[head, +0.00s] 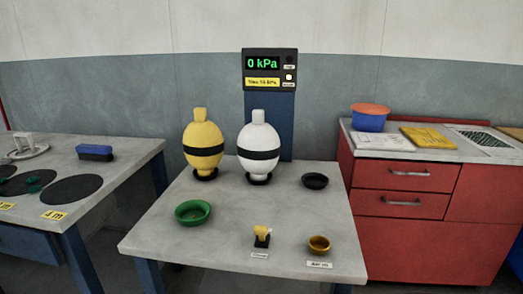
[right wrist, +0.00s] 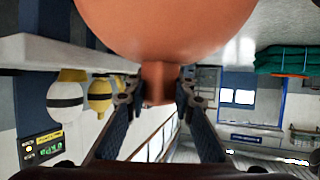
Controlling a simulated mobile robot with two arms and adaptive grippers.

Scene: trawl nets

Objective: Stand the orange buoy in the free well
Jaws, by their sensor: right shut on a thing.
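The orange buoy (right wrist: 165,28) fills the top of the right wrist view, and its far side is cut off by the frame. My right gripper (right wrist: 158,92) is shut on the buoy's narrow square neck, one finger on each side. Neither gripper nor the orange buoy shows in the head view. There, a black round well (head: 315,181) at the table's back right is empty. A yellow buoy (head: 204,138) and a white buoy (head: 258,138), each with a black band, stand upright in black wells to its left.
The grey table (head: 215,250) also bears a green bowl (head: 193,213), a small yellow-topped fitting (head: 262,236) and a brass cup (head: 319,245). A pressure display (head: 270,70) reading 0 kPa stands behind. A red cabinet (head: 430,200) is close on the right, another table (head: 110,165) on the left.

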